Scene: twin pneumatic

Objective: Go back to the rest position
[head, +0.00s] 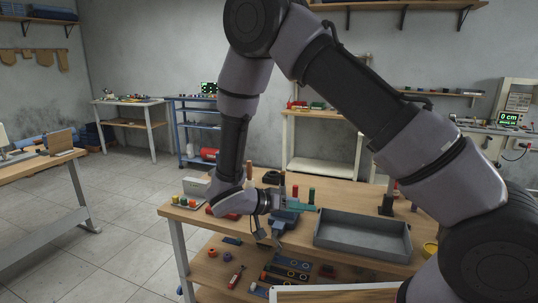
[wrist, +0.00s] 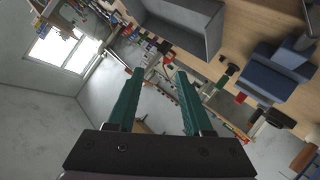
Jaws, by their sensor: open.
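My gripper (head: 302,208) is over the workbench (head: 190,215) in the head view, its teal fingers pointing right. In the wrist view my gripper (wrist: 160,74) has its two fingers apart, with nothing between them. A blue block-like fixture (head: 286,218) stands on the bench just below and behind the fingers, and they partly cover it. It seems to be the blue object at right in the wrist view (wrist: 272,72). Whether the fingers touch anything cannot be told.
A grey open tray (head: 362,250) sits on the bench right of my gripper. Red and green upright pieces (head: 311,196) stand close by the fingers. Tools lie on the lower shelf (head: 222,270). The floor (head: 110,205) at left is clear.

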